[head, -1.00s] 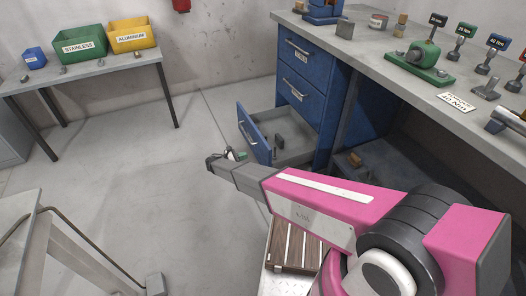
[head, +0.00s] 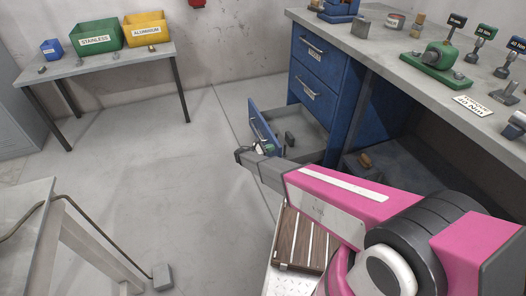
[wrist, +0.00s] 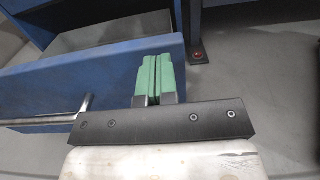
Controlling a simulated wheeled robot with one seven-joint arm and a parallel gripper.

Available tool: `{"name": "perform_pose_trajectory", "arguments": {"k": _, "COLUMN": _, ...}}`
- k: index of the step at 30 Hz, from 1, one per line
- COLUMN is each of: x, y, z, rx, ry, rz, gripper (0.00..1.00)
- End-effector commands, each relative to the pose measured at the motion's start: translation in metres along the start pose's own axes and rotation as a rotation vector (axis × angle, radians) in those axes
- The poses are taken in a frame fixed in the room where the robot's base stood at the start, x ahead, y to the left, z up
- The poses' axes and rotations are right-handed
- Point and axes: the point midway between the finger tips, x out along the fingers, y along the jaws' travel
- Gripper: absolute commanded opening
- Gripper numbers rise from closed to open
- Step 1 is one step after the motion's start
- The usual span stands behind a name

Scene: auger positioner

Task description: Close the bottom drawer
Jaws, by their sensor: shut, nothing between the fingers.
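The bottom drawer's blue front (head: 262,124) stands out from the blue cabinet (head: 318,75), so the drawer is open. Its grey inside (head: 308,130) shows, with a dark block in it. My gripper (head: 254,150) is at the outer side of the drawer front, near its lower part. In the wrist view the green fingertips (wrist: 148,78) of my gripper are together and empty. They overlap the right part of the drawer front (wrist: 100,80), with the metal handle (wrist: 82,108) to their left. I cannot tell whether they touch the front.
The two upper drawers are closed. The workbench (head: 405,75) carries several tools above. A side table (head: 110,65) with bins stands at the back left. A pale bench (head: 35,225) is at the front left. The floor (head: 150,170) between is clear.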

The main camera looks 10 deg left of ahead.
Motion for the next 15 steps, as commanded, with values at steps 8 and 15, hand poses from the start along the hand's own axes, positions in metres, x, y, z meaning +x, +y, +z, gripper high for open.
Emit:
{"name": "perform_pose_trajectory", "arguments": {"k": 8, "x": 0.0149, "y": 0.0000, "z": 0.0001, "rx": 0.000, "ry": 0.000, "rz": 0.000, "gripper": 0.00}}
{"name": "perform_pose_trajectory", "arguments": {"k": 15, "x": 0.0150, "y": 0.0001, "z": 0.0000, "rx": 0.000, "ry": 0.000, "rz": 0.000, "gripper": 0.00}}
